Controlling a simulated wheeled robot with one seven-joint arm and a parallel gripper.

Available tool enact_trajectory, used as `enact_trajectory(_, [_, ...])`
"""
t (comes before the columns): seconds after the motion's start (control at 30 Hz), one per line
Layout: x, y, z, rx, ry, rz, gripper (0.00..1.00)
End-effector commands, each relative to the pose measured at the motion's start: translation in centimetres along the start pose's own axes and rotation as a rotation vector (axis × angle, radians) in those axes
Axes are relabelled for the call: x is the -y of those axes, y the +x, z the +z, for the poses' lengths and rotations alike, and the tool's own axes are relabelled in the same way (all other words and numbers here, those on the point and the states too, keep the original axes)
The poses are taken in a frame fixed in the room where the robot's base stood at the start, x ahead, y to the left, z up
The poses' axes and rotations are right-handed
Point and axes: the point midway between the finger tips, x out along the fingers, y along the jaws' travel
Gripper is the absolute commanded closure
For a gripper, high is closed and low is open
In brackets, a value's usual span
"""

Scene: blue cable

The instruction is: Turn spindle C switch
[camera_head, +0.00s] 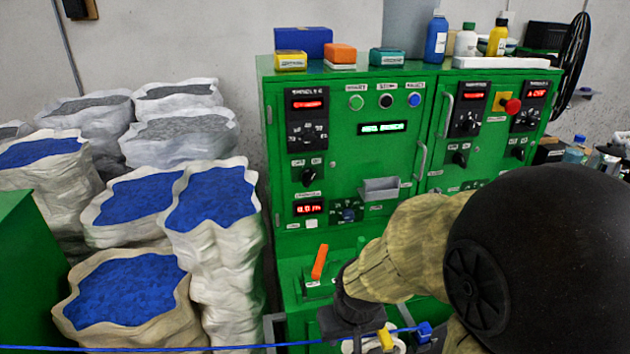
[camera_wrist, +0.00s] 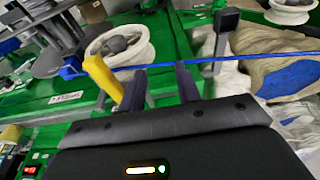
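A yellow lever (camera_wrist: 103,77) stands tilted just left of my gripper (camera_wrist: 159,72) in the wrist view. It also shows low in the head view (camera_head: 385,340). The gripper's two dark fingers are apart with no object gripped between them; the left finger is close beside the lever, and I cannot tell if they touch. An orange lever (camera_head: 319,262) stands tilted on a green housing in the head view. The lever labels are too small to read, so I cannot tell which is spindle C. A blue cable (camera_wrist: 220,60) runs across just beyond the fingertips.
A green control cabinet (camera_head: 350,160) with displays and knobs stands behind my arm. White sacks of blue pellets (camera_head: 125,287) crowd the left. A white spool (camera_wrist: 137,50) sits beyond the yellow lever. Bottles and small boxes stand on the cabinet.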

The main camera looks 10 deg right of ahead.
Motion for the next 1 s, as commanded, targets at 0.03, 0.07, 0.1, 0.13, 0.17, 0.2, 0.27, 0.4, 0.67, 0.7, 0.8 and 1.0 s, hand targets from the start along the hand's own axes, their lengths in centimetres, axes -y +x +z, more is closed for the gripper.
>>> enact_trajectory(0.03, [0.0, 0.0, 0.0, 0.0, 0.0, 0.0, 0.67])
enact_trajectory(0.07, [0.0, 0.0, 0.0, 0.0, 0.0, 0.0, 0.67])
enact_trajectory(0.1, [0.0, 0.0, 0.0, 0.0, 0.0, 0.0, 0.67])
enact_trajectory(0.13, [0.0, 0.0, 0.0, 0.0, 0.0, 0.0, 0.67])
enact_trajectory(0.17, [0.0, 0.0, 0.0, -0.003, 0.001, 0.0, 0.67])
enact_trajectory(0.2, [0.0, 0.1, -0.2, -0.01, 0.004, 0.0, 0.67])
enact_trajectory(0.27, [0.0, 0.2, -0.6, -0.032, 0.013, 0.0, 0.67])
enact_trajectory(0.4, [-0.4, 0.5, -2.8, -0.161, 0.069, -0.002, 0.67])
enact_trajectory(0.67, [-0.2, -1.3, -9.9, -0.597, 0.231, -0.067, 0.67])
enact_trajectory(0.7, [-0.1, -2.0, -10.9, -0.668, 0.256, -0.086, 0.67])
enact_trajectory(0.8, [-0.1, -4.0, -13.1, -0.842, 0.316, -0.14, 0.67])
enact_trajectory(1.0, [0.0, -9.0, -15.8, -1.159, 0.409, -0.272, 0.67])
